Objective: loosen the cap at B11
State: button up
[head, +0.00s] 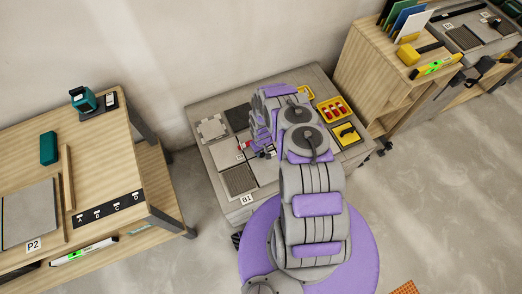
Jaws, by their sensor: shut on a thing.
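The bench (287,78) marked B1 stands in the middle of the head view, with light and dark tiles on its top. My gripper (267,153) is low over the tiles, its jaws small and partly hidden by my wrist. It is shut on what looks like the cap at B11, which is mostly hidden. A small red piece (242,146) shows just left of the jaws, at the joint between tiles. I cannot tell whether it is part of the same cap.
Yellow trays (347,134) sit on the bench's right side, one with red pieces. A wooden bench (105,160) marked P2 stands left, with a teal tool (84,99). A wooden cabinet (362,62) stands right. Open floor lies at lower right.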

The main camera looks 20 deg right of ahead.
jog(key=n, duration=0.4)
jog(key=shift+w+d+r+n, duration=0.1)
jog(key=shift+w+r+n, duration=0.05)
jog(key=shift+w+n, duration=0.15)
jog(key=n, duration=0.4)
jog(key=shift+s, duration=0.1)
jog(key=n, duration=0.5)
jog(key=shift+n, duration=1.9)
jog(key=o, duration=1.1)
jog(key=shift+s, duration=0.15)
jog(key=shift+c, duration=0.2)
notch_tip(320, 180, up, 17)
jog(key=p, duration=0.7)
